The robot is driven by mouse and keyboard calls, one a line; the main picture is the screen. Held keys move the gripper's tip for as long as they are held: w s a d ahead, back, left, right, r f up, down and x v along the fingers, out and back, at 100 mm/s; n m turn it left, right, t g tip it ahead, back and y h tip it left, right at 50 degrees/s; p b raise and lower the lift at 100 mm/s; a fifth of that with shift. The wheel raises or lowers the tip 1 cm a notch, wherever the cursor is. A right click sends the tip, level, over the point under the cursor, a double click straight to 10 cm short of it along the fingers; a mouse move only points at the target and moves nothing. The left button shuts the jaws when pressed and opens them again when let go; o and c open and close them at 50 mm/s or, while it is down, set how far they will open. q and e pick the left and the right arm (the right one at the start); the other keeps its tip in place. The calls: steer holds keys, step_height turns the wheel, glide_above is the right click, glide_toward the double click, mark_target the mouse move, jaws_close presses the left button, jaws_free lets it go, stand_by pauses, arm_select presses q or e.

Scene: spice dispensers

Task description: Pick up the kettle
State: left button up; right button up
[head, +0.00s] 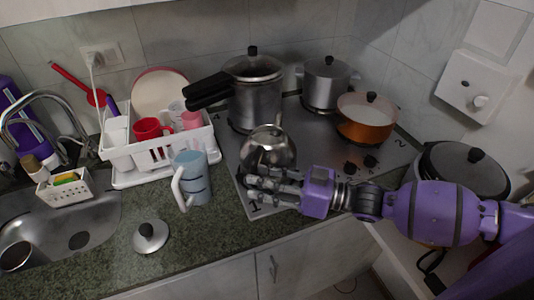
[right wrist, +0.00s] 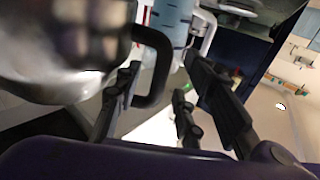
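The shiny metal kettle (head: 268,147) stands on the front left part of the steel stovetop (head: 308,150). In the head view my right gripper (head: 272,184) is just in front of it and covers its lower part. In the right wrist view the kettle's rounded body (right wrist: 60,50) fills the upper left, blurred. Its black curved handle (right wrist: 160,75) shows between the spread fingers of my right gripper (right wrist: 160,105). The fingers are apart, and I see no firm closure on the handle. My left gripper is in neither view.
A blue pitcher (head: 192,178) stands left of the kettle. A loose lid (head: 150,236) lies on the green counter (head: 215,228). Behind are a tall pot (head: 255,102), a steel pot (head: 325,85) and a copper pot (head: 365,122). A dish rack (head: 160,170) and sink are left.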

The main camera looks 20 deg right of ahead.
steer(key=shift+w+a+r, duration=0.1)
steer(key=shift+w+a, duration=0.1)
steer(key=shift+a, duration=0.2)
steer(key=shift+c, duration=0.3)
jaws_close()
steer(key=shift+r, duration=0.25)
